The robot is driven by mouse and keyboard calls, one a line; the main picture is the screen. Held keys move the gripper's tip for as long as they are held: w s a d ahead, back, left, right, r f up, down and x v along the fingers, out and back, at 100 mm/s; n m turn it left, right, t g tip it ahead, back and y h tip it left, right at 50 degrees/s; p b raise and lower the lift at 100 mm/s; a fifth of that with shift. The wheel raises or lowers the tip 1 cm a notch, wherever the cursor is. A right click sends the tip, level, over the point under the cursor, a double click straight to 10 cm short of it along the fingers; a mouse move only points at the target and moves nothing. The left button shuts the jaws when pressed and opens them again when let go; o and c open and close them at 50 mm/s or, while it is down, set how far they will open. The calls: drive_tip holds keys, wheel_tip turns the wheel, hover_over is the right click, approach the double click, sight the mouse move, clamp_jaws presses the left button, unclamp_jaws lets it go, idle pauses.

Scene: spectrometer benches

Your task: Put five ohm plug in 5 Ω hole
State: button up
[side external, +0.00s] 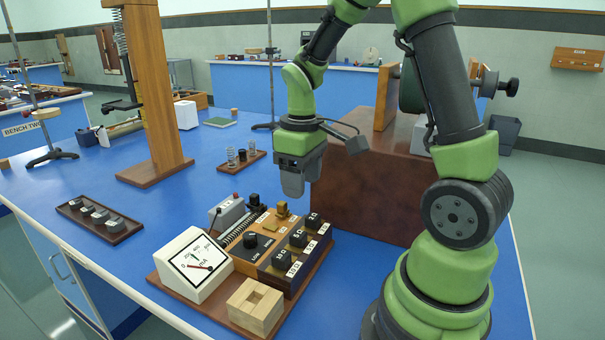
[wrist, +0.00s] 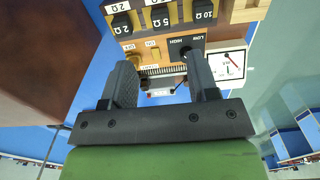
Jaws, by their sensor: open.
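A dark resistance box (side external: 290,272) stands at the right of the instrument board, with a row of black block-shaped plugs or sockets and white ohm labels. The middle black block (side external: 298,239), by the 5 Ω label, also shows in the wrist view (wrist: 160,19); I cannot tell whether it is a plug or a hole. A 2 Ω block (wrist: 122,24) and a 10 Ω block (wrist: 205,11) flank it. My gripper (side external: 293,192) is open and empty above the back of the board. In the wrist view, its fingers (wrist: 164,75) stand apart, short of the blocks.
A meter (side external: 194,264), a black knob (side external: 250,240), a coil, a grey box and a wooden block (side external: 255,305) crowd the board. A large brown box (side external: 365,190) stands close right.

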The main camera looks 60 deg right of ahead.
drive_tip(key=s+a+r+m+t+y, duration=0.2)
drive_tip(key=s+a+r+m+t, duration=0.2)
drive_tip(key=s+a+r+t, duration=0.3)
drive_tip(key=s+a+r, duration=0.3)
drive_tip(key=a+r, duration=0.1)
drive_tip(key=r, duration=0.2)
drive_tip(key=shift+a, duration=0.4)
idle(0.5)
